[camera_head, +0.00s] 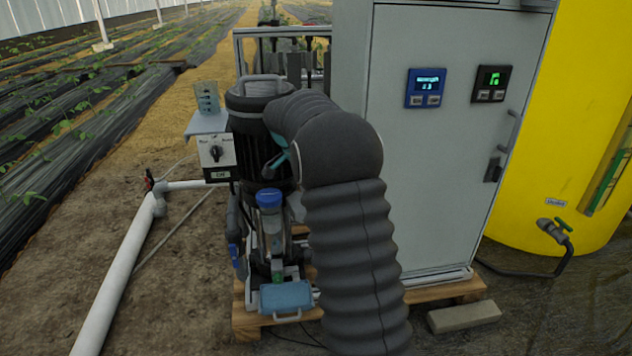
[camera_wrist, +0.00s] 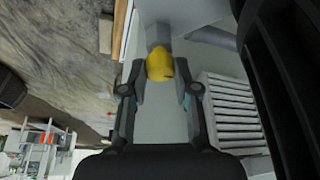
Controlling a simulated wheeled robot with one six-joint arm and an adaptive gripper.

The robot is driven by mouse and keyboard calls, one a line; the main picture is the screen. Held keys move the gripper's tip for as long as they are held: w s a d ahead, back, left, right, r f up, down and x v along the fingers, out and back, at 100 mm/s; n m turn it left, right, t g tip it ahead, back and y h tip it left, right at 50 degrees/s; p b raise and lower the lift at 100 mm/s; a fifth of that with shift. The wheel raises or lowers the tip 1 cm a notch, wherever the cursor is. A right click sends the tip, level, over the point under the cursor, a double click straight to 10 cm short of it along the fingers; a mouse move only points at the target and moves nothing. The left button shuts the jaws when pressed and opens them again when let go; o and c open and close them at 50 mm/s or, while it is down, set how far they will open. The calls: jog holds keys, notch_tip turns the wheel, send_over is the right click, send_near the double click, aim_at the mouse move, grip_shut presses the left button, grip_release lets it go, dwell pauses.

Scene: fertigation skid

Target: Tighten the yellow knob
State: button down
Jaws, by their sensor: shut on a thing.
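The yellow knob (camera_wrist: 160,66) shows in the upper middle of the wrist view, in front of a grey fitting (camera_wrist: 158,33). My gripper (camera_wrist: 160,78) is shut on the yellow knob, with one finger on each side of it. In the head view my arm, in its dark ribbed cover, hides the knob and most of my gripper beside the dark motor.
A grey cabinet (camera_head: 430,160) with two small displays stands right of my arm. A yellow tank (camera_head: 575,110) is behind it. A blue-capped filter (camera_head: 270,198) and a switch box (camera_head: 217,155) are close on the left. A white pipe (camera_head: 120,270) runs along the ground.

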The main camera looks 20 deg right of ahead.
jog(key=shift+s+d+f, duration=0.15)
jog(key=shift+s+d, duration=0.1)
jog(key=shift+s, duration=0.05)
jog(key=c, duration=0.9)
grip_release()
jog(key=shift+d, duration=0.15)
jog(key=shift+w+a, duration=0.1)
jog(key=shift+a, duration=0.2)
jog(key=shift+w+a+r, duration=0.1)
jog(key=shift+a+r, duration=0.1)
jog(key=shift+r, duration=0.45)
jog(key=v, duration=1.1)
